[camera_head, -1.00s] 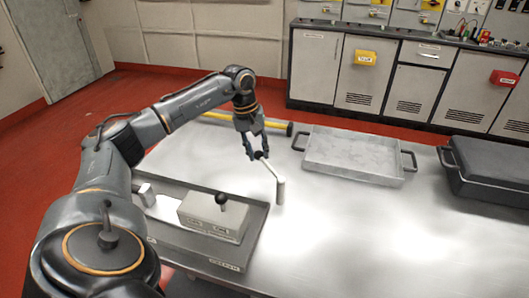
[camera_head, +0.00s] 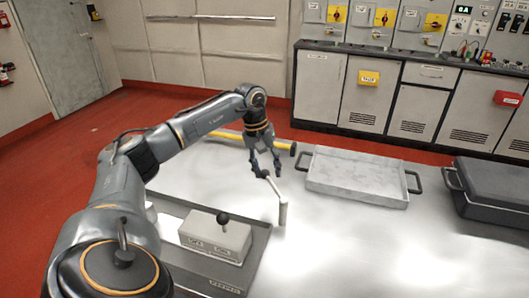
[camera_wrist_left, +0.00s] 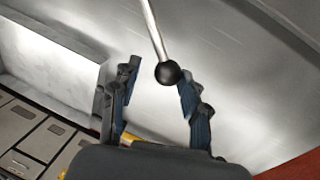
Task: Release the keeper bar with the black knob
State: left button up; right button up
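A bare metal bar (camera_head: 274,188) with a black ball knob (camera_head: 265,173) at its upper end slants from a short upright post (camera_head: 283,213) on the table. My left gripper (camera_head: 265,165) is above the knob, fingers pointing down. In the left wrist view the fingers of my left gripper (camera_wrist_left: 159,77) are spread apart. The black knob (camera_wrist_left: 168,73) is between their tips, closer to the right finger; I cannot tell whether they touch. The fingers are not closed on it. My right gripper is not in view.
A grey box (camera_head: 215,238) with its own black knob (camera_head: 223,218) sits in a dark tray (camera_head: 256,255) at left. A yellow bar (camera_head: 228,135) lies behind the gripper. A metal tray (camera_head: 357,178) and dark case (camera_head: 492,190) are at right. The table's middle front is clear.

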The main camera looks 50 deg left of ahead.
pick_arm(q)
jog(key=shift+w+d+f, duration=0.1)
notch_tip(320, 180, up, 12)
jog(key=s+a, duration=0.1)
jog(key=a, duration=0.1)
jog(key=shift+s, duration=0.2)
jog(key=shift+f, duration=0.1)
dwell(0.5)
